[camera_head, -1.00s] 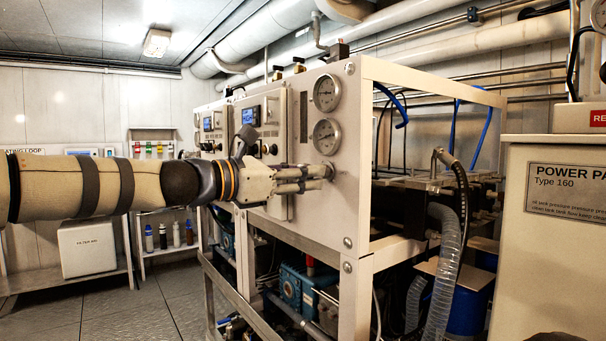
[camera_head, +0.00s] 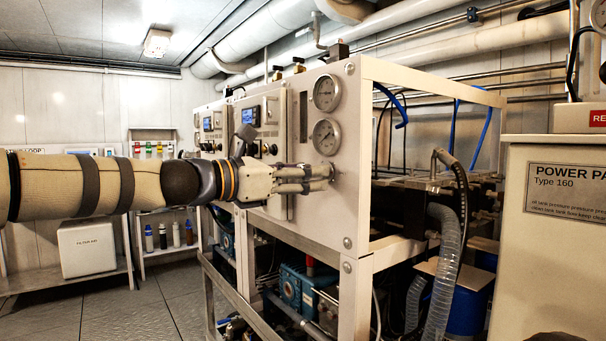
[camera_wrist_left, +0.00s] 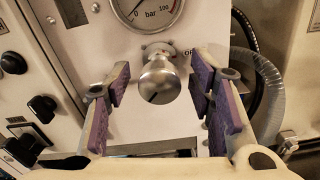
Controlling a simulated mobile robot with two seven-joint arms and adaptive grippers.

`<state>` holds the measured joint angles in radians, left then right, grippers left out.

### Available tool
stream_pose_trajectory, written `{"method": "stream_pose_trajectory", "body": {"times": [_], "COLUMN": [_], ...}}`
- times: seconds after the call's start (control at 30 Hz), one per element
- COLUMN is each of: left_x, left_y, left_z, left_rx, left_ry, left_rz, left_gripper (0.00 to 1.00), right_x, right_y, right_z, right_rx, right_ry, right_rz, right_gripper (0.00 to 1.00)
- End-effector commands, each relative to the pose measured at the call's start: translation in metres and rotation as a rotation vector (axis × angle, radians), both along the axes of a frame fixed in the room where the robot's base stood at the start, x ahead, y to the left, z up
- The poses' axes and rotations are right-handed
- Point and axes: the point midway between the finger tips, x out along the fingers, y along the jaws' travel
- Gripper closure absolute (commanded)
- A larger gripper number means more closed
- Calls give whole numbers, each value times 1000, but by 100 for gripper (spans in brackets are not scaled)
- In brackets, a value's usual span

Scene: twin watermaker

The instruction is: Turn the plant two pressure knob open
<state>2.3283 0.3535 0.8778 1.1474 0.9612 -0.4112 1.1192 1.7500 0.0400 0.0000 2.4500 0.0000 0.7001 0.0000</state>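The pressure knob (camera_wrist_left: 160,82) is a round silver knob on the white panel, just below a bar gauge, in the left wrist view. In the head view the knob (camera_head: 331,172) is partly hidden behind my fingertips, below the lower gauge. In the head view the left gripper (camera_head: 318,179) reaches along the panel from the left. My right gripper is not in view.
Two gauges, upper (camera_head: 326,93) and lower (camera_head: 326,137), sit above the knob. Black knobs (camera_wrist_left: 42,108) are on the panel at left in the wrist view. A grey hose (camera_head: 446,255) and a power pack cabinet (camera_head: 552,250) stand to the right.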

Motion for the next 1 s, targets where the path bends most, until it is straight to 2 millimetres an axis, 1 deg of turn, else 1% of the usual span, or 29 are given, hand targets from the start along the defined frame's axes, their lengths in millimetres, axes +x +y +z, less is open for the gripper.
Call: {"method": "stream_pose_trajectory", "body": {"times": [0.17, 0.23, 0.27, 0.5, 0.63, 0.77, 1.0], "left_x": [-1, -6, -9, -48, -63, -70, -71], "left_y": [2, 11, 16, 68, 88, 96, 97], "left_z": [0, 0, 0, 1, 1, 0, -1], "left_rx": [1, -2, -2, -2, 0, 0, 1], "left_ry": [1, 1, 1, -1, -2, 0, 1], "left_rz": [0, 3, 3, 3, 2, 1, 0], "left_gripper": [51, 51, 51, 51, 51, 51, 51], "right_x": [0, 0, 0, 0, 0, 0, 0], "right_y": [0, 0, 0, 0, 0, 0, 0], "right_z": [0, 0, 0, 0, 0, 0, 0], "right_rx": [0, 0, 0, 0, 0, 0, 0], "right_ry": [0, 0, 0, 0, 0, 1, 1], "right_rz": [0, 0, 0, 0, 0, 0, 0], "right_gripper": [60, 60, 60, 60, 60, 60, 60]}}
